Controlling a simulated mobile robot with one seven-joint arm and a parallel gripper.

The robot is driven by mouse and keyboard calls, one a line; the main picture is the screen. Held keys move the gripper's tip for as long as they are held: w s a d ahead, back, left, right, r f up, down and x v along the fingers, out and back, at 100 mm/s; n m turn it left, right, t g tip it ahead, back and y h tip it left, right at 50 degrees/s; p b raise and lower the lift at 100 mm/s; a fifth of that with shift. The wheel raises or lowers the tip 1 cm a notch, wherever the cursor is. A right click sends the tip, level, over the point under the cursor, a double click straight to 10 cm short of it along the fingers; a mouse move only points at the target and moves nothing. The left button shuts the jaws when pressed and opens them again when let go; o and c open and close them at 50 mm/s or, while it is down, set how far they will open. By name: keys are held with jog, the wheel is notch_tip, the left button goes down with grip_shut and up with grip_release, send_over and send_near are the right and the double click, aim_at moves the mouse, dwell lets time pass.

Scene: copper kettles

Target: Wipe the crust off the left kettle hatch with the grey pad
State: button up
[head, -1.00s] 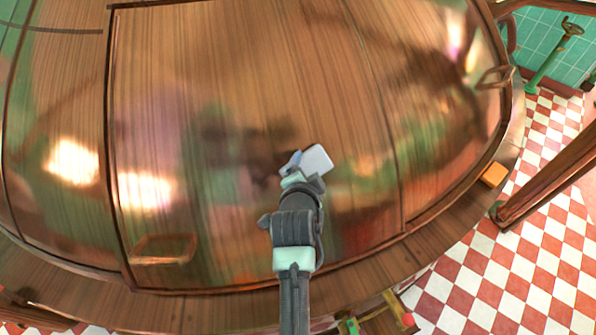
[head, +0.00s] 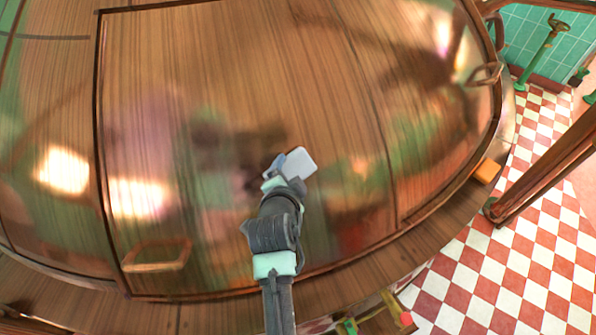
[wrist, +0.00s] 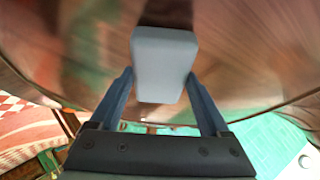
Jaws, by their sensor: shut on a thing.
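The grey pad (wrist: 164,68) is a light grey rounded block between the two blue fingers of my gripper (wrist: 163,88) in the wrist view. My gripper is shut on it. In the head view the pad (head: 297,164) is at the tip of my gripper (head: 279,170), in front of the large shiny copper kettle hatch (head: 200,110). I cannot tell whether the pad touches the hatch. The hatch has dark seams and a loop handle (head: 157,256) at lower left. I cannot make out crust among the blurred reflections.
A second loop handle (head: 485,74) is at the right of the kettle. A wooden ledge (head: 425,235) curves below it, with an orange block (head: 487,171) on its right. A brown post (head: 545,172) and red-and-white tiled floor (head: 475,285) lie to the right.

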jog(key=shift+s+a+f, duration=0.1)
jog(key=shift+a+f, duration=0.1)
jog(key=shift+a, duration=0.2)
jog(key=shift+s+r+p, duration=0.25)
jog(key=shift+r+p, duration=0.2)
jog(key=shift+p, duration=0.2)
jog(key=s+r+p, duration=0.1)
jog(key=s+d+r+p, duration=0.1)
jog(key=s+r+p, duration=0.1)
jog(key=p, duration=0.1)
jog(key=shift+s+d+r, duration=0.15)
jog(key=shift+d+r, duration=0.05)
jog(key=shift+d, duration=0.1)
jog(key=s+r+p, duration=0.2)
jog(key=shift+d+p, duration=0.3)
jog(key=shift+d, duration=0.1)
